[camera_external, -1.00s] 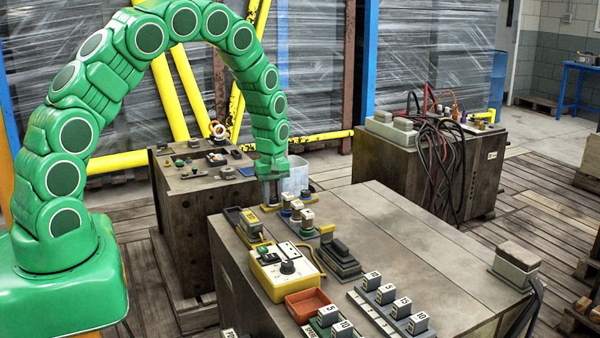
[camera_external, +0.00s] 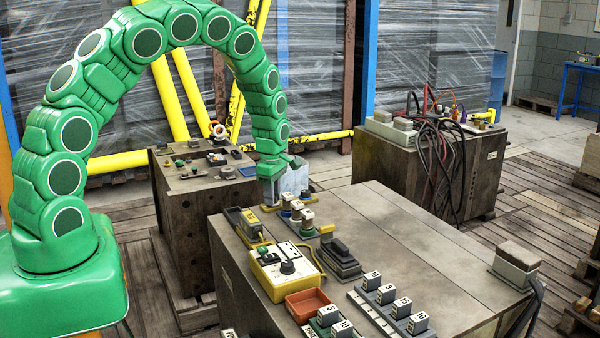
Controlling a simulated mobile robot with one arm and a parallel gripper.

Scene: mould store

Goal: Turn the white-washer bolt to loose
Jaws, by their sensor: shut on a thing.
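My gripper (camera_external: 272,197) points down at the left end of a yellow-edged plate (camera_external: 270,209) on the far left corner of the large bench. Its jaws are shut on a small part there, which looks to be a bolt. The jaws hide it, and I cannot see its washer's colour. To the right stand several small round pieces with pale blocks on top; one has a blue ring (camera_external: 297,217) and another a green ring (camera_external: 307,232). I cannot make out a white washer.
A yellow control box (camera_external: 285,270), an orange tray (camera_external: 310,304) and numbered blocks (camera_external: 388,293) are on the bench (camera_external: 420,240). A smaller bench with knobs (camera_external: 185,185) stands behind left. The bench's middle right is clear.

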